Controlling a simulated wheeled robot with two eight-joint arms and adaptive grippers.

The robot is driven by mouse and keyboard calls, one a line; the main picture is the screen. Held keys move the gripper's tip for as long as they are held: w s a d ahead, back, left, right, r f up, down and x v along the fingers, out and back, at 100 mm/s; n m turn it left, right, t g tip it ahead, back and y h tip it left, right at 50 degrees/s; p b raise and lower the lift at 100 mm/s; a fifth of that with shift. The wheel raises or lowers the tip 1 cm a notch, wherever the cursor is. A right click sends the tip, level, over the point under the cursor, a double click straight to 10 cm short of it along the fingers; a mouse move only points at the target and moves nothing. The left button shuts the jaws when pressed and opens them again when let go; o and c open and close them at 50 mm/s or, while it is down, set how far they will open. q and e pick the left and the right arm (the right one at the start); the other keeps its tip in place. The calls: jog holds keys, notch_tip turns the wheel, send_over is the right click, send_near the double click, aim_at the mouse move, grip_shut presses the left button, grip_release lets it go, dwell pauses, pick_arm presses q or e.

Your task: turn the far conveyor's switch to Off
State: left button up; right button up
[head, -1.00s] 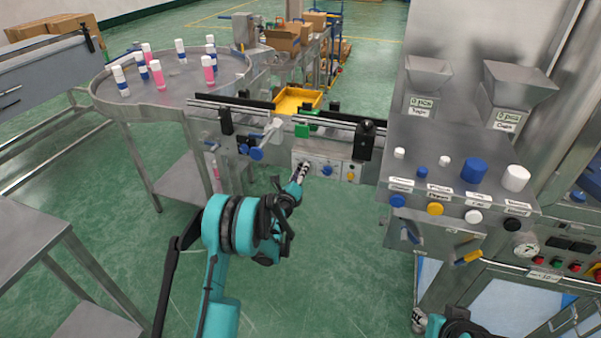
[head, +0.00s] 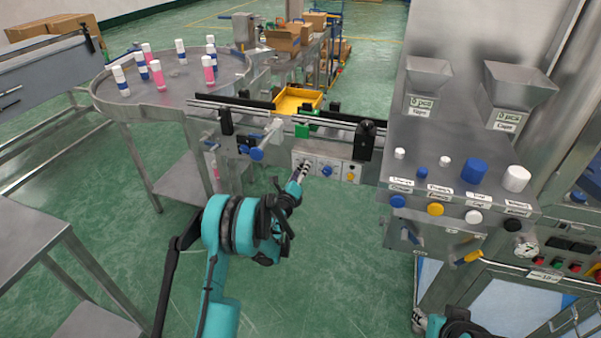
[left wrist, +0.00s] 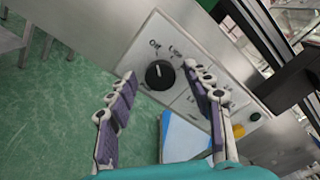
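The switch is a black round knob (left wrist: 160,74) on a light panel in the left wrist view, with an "Off" label beside it. A small white mark shows on the knob; I cannot tell exactly which label it points to. My left gripper (left wrist: 160,80) is open, its two fingers on either side of the knob in that view. Contact is not clear. In the head view my left gripper (head: 302,171) is at the panel (head: 316,168) on the conveyor (head: 295,122) and hides the black knob. My right gripper (head: 419,318) shows only partly at the bottom edge.
A round table (head: 178,92) with several capped bottles stands at the left. The crimping station (head: 455,150) with hoppers and coloured caps fills the right.

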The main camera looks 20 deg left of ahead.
pick_arm(q)
jog(key=s, duration=0.7)
jog(key=shift+s+a, duration=0.15)
jog(key=shift+s, duration=0.1)
